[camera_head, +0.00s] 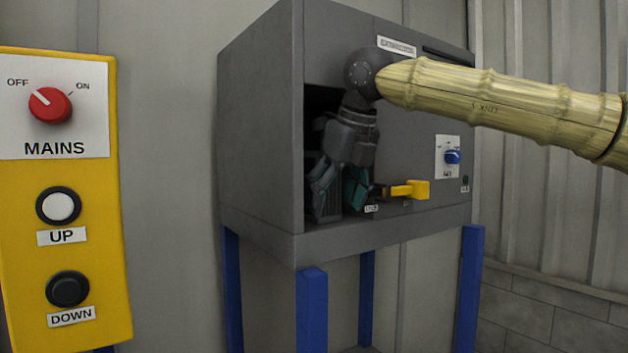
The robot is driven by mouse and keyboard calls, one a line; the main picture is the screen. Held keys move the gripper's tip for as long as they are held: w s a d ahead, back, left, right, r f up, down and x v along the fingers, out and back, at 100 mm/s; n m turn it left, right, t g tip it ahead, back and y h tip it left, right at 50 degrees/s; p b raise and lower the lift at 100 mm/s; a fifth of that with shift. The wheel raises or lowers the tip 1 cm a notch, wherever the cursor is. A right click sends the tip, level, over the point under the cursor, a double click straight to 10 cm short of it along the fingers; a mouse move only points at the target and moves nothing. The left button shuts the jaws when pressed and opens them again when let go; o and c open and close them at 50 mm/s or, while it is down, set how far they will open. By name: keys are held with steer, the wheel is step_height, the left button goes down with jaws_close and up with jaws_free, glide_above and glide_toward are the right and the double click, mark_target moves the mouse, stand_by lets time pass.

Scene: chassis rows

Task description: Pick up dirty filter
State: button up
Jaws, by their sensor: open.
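A dark grey ribbed block (327,205), which looks like the dirty filter, sits low in the opening at the front left of a grey cabinet (262,130). My gripper (337,190) points down at the opening, its fingers spread and open. The left finger overlaps the block in the picture; I cannot tell whether it touches. A teal part shows at the right finger, and I cannot tell whether it is a pad or a separate thing. My wrist and fingers hide much of the opening.
A yellow handle (410,190) sticks out right of the opening, close to my gripper. A blue knob (452,157) is farther right. The cabinet stands on blue legs (311,310). A yellow panel (105,200) at left has a red MAINS knob (50,105) and UP and DOWN buttons.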

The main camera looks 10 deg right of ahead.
steer(key=shift+w+a+f, duration=0.1)
steer(key=shift+w+a, duration=0.15)
steer(key=shift+w, duration=0.05)
steer(key=c, duration=0.8)
steer(key=shift+s+d, duration=0.15)
steer(key=shift+s, duration=0.1)
steer(key=c, duration=0.4)
steer(key=shift+c, duration=0.2)
steer(key=shift+w+r, duration=0.15)
steer(key=shift+r, duration=0.05)
